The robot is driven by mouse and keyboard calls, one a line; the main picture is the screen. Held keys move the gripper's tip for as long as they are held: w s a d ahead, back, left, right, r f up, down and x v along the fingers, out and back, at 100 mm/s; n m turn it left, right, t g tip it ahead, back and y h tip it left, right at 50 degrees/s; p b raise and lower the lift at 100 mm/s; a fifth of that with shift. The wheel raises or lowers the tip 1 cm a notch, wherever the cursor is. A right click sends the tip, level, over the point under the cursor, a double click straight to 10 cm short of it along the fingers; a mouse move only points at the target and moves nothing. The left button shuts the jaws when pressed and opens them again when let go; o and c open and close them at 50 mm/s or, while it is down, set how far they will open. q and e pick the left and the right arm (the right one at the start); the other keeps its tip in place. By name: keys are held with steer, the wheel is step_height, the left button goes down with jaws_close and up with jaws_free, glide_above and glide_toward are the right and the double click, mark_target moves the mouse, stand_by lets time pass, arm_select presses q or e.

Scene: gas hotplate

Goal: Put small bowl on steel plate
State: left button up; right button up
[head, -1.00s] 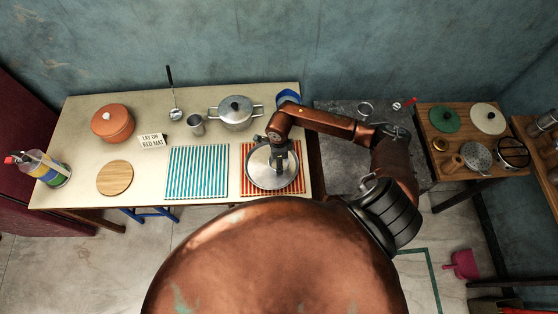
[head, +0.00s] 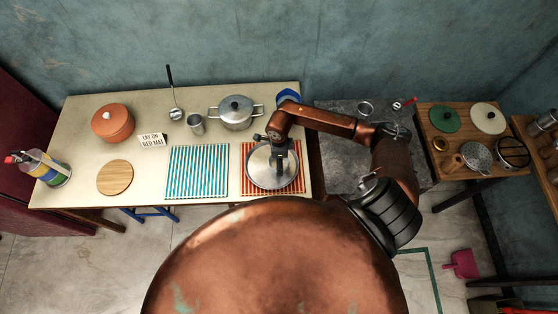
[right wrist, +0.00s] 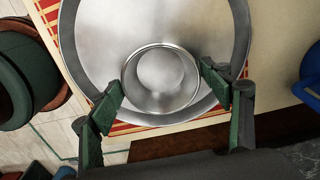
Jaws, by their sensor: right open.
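The steel plate (head: 262,178) lies on the red striped mat (head: 299,182) at the right end of the table. It also shows in the right wrist view (right wrist: 105,42). The small bowl (right wrist: 160,72) is a shiny round bowl, upright, inside the plate's rim near the edge closest to my gripper. My right gripper (right wrist: 162,88) is open, with one finger on each side of the bowl and not clamped on it. In the head view my right gripper (head: 281,163) is over the plate and hides the bowl. My left gripper is not in view.
A blue striped mat (head: 198,172) lies left of the plate. A lidded steel pot (head: 236,115) and a metal cup (head: 196,124) stand behind. A blue item (head: 288,97) is at the back right corner. A wooden board (head: 115,177) and an orange pot (head: 113,124) are at left.

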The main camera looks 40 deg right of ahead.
step_height(320, 180, up, 12)
steer(key=shift+f+b, duration=0.2)
steer(key=shift+b, duration=0.15)
